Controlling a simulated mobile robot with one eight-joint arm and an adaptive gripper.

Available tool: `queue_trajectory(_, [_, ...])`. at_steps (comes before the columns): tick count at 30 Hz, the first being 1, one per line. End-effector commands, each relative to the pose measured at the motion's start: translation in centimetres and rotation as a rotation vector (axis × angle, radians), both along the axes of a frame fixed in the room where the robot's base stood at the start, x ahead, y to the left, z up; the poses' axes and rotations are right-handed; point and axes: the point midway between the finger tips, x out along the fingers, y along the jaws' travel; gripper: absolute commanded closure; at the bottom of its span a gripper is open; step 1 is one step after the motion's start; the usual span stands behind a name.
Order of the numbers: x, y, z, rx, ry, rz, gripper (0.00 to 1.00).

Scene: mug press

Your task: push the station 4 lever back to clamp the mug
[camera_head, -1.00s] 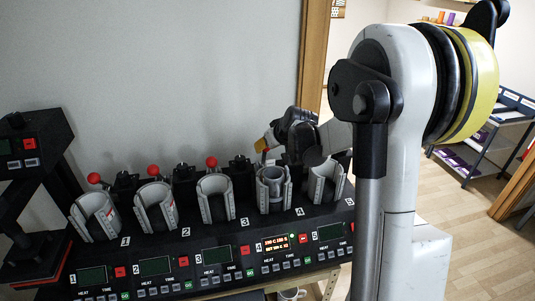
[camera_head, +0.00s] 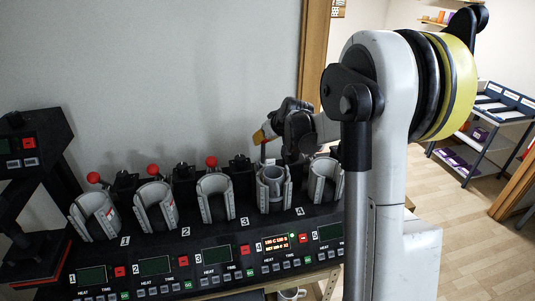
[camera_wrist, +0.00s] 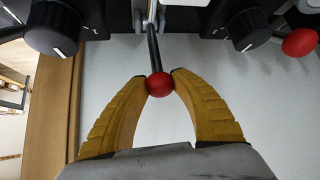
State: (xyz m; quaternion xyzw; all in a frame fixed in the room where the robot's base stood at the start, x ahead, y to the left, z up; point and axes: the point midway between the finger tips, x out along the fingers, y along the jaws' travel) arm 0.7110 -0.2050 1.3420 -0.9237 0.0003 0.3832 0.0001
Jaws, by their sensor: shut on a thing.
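The grey mug (camera_head: 271,178) sits upright in the station 4 clamp (camera_head: 263,199), the holder beside the lit display (camera_head: 274,244). My gripper is behind that station in the head view, its yellow fingers (camera_head: 261,137) showing at the left of the dark wrist. In the wrist view my gripper (camera_wrist: 160,77) is closed with its two yellow fingertips on either side of the red ball knob (camera_wrist: 160,85) of the lever. The lever's dark rod (camera_wrist: 153,50) runs from the knob to the press. The knob is mostly hidden in the head view.
Other clamps, such as the station 3 clamp (camera_head: 215,197), stand empty along the black press. Red-knobbed levers, one at station 3 (camera_head: 211,161), stick up behind them. A wall (camera_head: 180,70) is close behind. Another black machine (camera_head: 35,150) stands at the left.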

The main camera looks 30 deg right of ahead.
Motion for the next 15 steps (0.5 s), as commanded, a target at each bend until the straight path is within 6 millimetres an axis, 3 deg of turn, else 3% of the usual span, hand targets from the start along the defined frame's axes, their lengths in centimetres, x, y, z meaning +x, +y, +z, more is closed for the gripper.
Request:
queue_trajectory(8, [0.2,-0.1,0.1,-0.001,-0.002,-0.001,0.84])
queue_trajectory(15, [1.5,-0.5,0.0,-0.001,-0.002,-0.001,0.84])
